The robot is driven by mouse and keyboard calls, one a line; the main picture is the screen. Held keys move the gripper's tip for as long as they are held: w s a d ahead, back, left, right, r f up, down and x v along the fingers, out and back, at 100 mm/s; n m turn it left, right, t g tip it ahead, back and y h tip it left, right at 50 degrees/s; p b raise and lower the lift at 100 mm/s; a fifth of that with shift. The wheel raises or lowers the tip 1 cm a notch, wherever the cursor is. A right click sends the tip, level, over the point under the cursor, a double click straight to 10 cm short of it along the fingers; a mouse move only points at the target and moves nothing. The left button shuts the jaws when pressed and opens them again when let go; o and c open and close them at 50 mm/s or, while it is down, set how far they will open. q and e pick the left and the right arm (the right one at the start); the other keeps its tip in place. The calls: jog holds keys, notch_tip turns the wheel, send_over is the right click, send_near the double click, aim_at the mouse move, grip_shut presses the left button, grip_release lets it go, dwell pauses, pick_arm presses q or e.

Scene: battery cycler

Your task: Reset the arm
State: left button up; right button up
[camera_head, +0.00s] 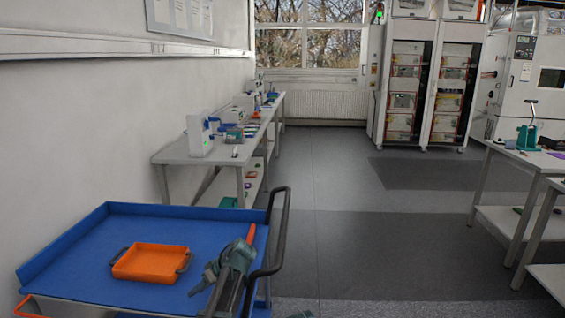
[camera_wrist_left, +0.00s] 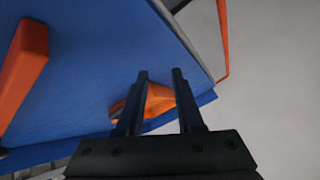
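My left arm's grey-green links rise from the bottom of the head view over the blue cart. My left gripper (camera_head: 196,290) points down and left above the cart's right half, to the right of the orange tray and apart from it. In the left wrist view the gripper's two dark fingers (camera_wrist_left: 160,73) stand apart. Orange surfaces show beyond the gap, but nothing is visibly gripped. My right gripper is not in view.
The blue cart (camera_head: 95,250) has raised edges and a dark handle (camera_head: 281,230) at its right. The orange tray (camera_head: 150,263) with dark handles lies on it. A workbench (camera_head: 180,153) with equipment stands behind along the wall. Open floor (camera_head: 340,230) lies to the right.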

pick_arm(q)
jog(key=s+d+r+m+h+p, duration=0.1)
jog(key=s+d+m+h+p, duration=0.2)
jog(key=s+d+m, duration=0.4)
jog(key=s+d+r+m+g+h+p, duration=0.1)
jog(key=s+d+m+h+p, duration=0.2)
jog(key=s+d+m, duration=0.4)
jog(key=s+d+h, duration=0.1)
jog(key=s+d, duration=0.5)
jog(key=s, duration=0.6)
jog(key=shift+s+g+p, duration=0.3)
jog(key=shift+s+p, duration=0.1)
